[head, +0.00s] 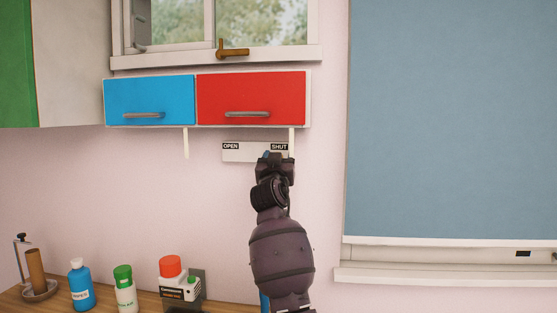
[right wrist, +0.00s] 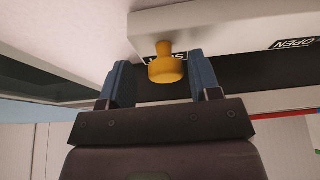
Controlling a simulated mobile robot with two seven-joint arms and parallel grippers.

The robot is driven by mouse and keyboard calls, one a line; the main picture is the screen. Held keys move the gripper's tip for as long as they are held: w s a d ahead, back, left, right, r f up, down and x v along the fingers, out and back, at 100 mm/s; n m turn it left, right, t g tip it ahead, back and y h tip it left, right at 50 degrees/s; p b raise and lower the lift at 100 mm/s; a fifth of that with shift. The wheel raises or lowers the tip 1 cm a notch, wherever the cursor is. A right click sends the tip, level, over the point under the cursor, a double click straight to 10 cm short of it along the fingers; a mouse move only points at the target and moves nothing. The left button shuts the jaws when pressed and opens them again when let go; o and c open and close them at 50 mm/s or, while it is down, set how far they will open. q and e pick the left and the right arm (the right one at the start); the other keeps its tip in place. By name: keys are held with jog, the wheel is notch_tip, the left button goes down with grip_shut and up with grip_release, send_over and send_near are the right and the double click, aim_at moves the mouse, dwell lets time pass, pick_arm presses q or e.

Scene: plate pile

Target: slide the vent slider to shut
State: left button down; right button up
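The vent slider's white panel (head: 245,153) is on the wall, with the label OPEN at its left end and SHUT at its right end. In the right wrist view, upside down, the yellow slider knob (right wrist: 166,68) stands in front of the SHUT label, partly covering it. My right gripper (head: 270,156) is at the panel's right end and hides the knob in the head view. Its two blue fingers are apart, one on each side of the knob (right wrist: 160,78), with gaps visible on both sides. My left gripper is not in view.
Blue (head: 150,97) and red (head: 250,92) drawers hang just above the panel. White strips hang down beneath them, one close to my right gripper. A counter (head: 205,305) with bottles is below left. A blue blind (head: 450,120) is at right.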

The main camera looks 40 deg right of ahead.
jog(key=b+v, duration=0.2)
jog(key=v, duration=0.9)
dwell(0.5)
